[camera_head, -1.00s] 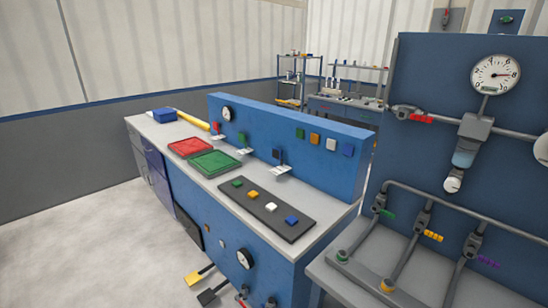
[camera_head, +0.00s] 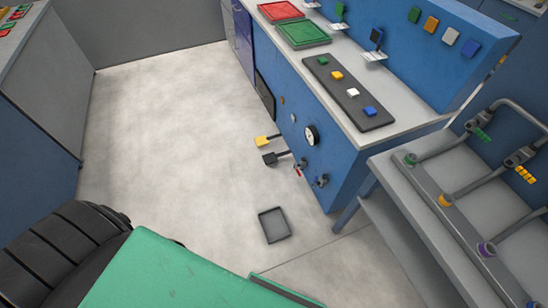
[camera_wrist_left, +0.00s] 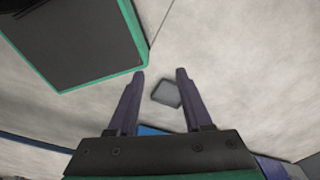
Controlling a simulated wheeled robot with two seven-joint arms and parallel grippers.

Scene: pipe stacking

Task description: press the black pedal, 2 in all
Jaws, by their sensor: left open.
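The black pedal (camera_head: 270,159) sticks out low from the front of the blue workbench in the head view, just above the floor. A yellow pedal (camera_head: 263,141) sits right beside it, a little farther off. My right gripper is in neither view.
A grey tray (camera_head: 274,225) lies on the floor before the bench. A round gauge (camera_head: 311,135) and small valves (camera_head: 322,181) stick out from the bench front near the pedals. A grey table (camera_head: 400,215) stands at right. The floor (camera_head: 165,130) left of the bench is clear.

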